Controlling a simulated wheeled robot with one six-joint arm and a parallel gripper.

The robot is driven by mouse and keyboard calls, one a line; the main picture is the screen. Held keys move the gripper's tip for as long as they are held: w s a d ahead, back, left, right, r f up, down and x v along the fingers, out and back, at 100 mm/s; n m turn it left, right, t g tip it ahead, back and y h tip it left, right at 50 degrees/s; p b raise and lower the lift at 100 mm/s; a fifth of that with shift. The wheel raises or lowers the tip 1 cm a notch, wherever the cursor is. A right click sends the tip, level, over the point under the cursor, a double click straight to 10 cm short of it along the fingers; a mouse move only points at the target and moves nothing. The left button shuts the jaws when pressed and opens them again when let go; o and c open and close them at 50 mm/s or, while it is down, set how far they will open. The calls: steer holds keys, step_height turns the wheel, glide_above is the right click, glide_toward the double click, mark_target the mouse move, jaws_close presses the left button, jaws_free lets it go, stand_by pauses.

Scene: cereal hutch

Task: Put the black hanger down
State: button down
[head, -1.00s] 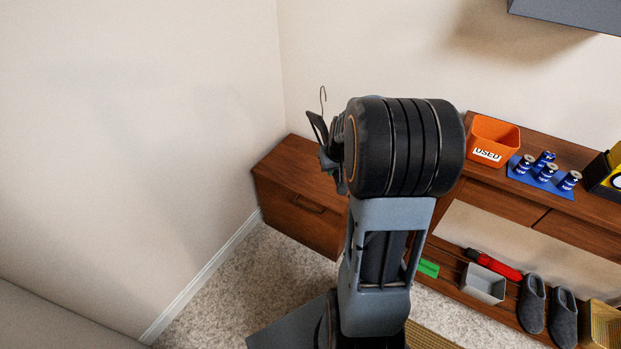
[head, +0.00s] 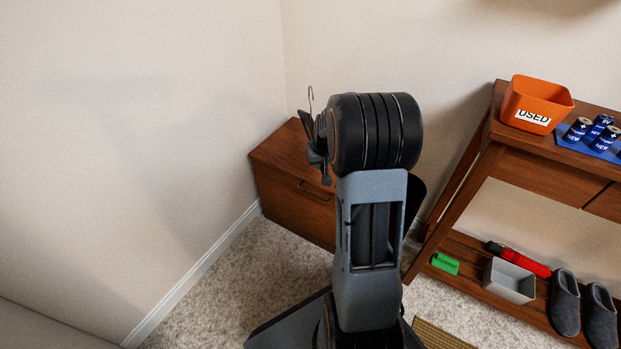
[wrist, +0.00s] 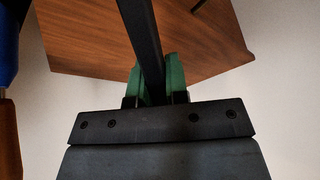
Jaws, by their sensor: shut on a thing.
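In the wrist view my gripper (wrist: 156,82) is shut on the black hanger (wrist: 142,30), whose dark bar runs up between the two green fingertips. In the head view the hanger's thin hook (head: 311,97) stands up above my gripper, near the corner of the room. My arm hides most of the hanger and the fingers there. Below the hanger in the wrist view is the brown wooden top (wrist: 90,40) of the low cabinet (head: 296,199). I cannot tell whether the hanger touches it.
At right stands a wooden console (head: 481,165) with an orange USED bin (head: 533,96) and batteries on a blue mat (head: 571,143). Its lower shelf holds a green object (head: 445,263), a grey bin (head: 509,281), a red object (head: 526,263) and slippers (head: 565,303). Walls close in behind and left.

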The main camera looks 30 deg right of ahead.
steer(key=b, duration=0.2)
glide_above(310, 179)
steer(key=s, duration=0.2)
steer(key=x, duration=0.2)
steer(key=s+x, duration=0.1)
steer(key=x, duration=0.1)
steer(key=shift+w+a+f, duration=0.1)
steer(key=shift+a+f, duration=0.1)
steer(key=shift+f, duration=0.05)
steer(key=shift+w+a+f+b, duration=0.15)
steer(key=shift+f+b, duration=0.15)
steer(key=shift+f, duration=0.6)
steer(key=shift+w+d+f+b, duration=0.1)
steer(key=shift+f+b, duration=0.2)
steer(key=shift+f, duration=0.65)
steer(key=c, duration=1.1)
jaws_free()
